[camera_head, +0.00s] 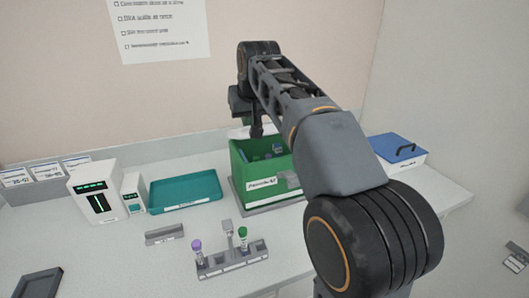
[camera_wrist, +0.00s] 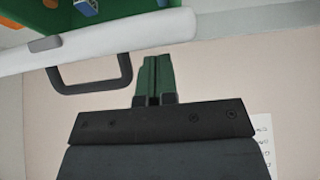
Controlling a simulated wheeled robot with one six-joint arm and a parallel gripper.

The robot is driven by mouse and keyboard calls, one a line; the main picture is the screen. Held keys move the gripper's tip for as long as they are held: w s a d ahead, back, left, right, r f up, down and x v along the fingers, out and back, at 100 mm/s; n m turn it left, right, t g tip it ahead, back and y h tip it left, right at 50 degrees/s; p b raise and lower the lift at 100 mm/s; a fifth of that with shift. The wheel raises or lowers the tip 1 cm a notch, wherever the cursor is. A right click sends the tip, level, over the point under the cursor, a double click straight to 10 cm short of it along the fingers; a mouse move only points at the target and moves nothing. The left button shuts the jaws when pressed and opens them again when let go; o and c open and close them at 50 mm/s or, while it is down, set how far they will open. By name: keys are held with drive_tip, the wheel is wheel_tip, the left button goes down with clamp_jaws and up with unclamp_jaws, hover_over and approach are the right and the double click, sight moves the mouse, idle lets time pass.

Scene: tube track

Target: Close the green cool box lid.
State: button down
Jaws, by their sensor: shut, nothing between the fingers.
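The green cool box (camera_head: 240,181) stands on the counter, open at the top, with small blue and other items inside. A white piece (camera_head: 238,132), seemingly its raised lid, shows behind the opening, partly hidden by my arm. In the wrist view, a white edge (camera_wrist: 180,30) with a black loop handle (camera_wrist: 92,88) crosses the top, with green box parts (camera_wrist: 60,22) beyond. My gripper (camera_head: 257,132) is shut and empty above the back of the box. Its green fingers (camera_wrist: 152,62) point towards the white edge; I cannot tell whether they touch it.
A teal tray (camera_head: 185,190) and white devices (camera_head: 95,193) are to the left. A tube rack (camera_head: 232,260) with capped tubes stands in front. The wall is close behind.

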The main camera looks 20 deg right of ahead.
drive_tip(key=shift+f, duration=0.1)
drive_tip(key=f+b, duration=0.1)
drive_tip(key=s+f+b, duration=0.1)
drive_tip(key=b, duration=0.1)
drive_tip(key=shift+s+f, duration=0.25)
drive_tip(key=shift+f, duration=0.15)
drive_tip(key=shift+s+f+b, duration=0.25)
drive_tip(key=shift+s+b, duration=0.05)
drive_tip(key=shift+b, duration=0.1)
drive_tip(key=shift+f, duration=0.1)
drive_tip(key=r+p, duration=0.6)
drive_tip(key=shift+s+r, duration=0.15)
drive_tip(key=shift+s, duration=0.1)
idle(0.3)
idle(0.4)
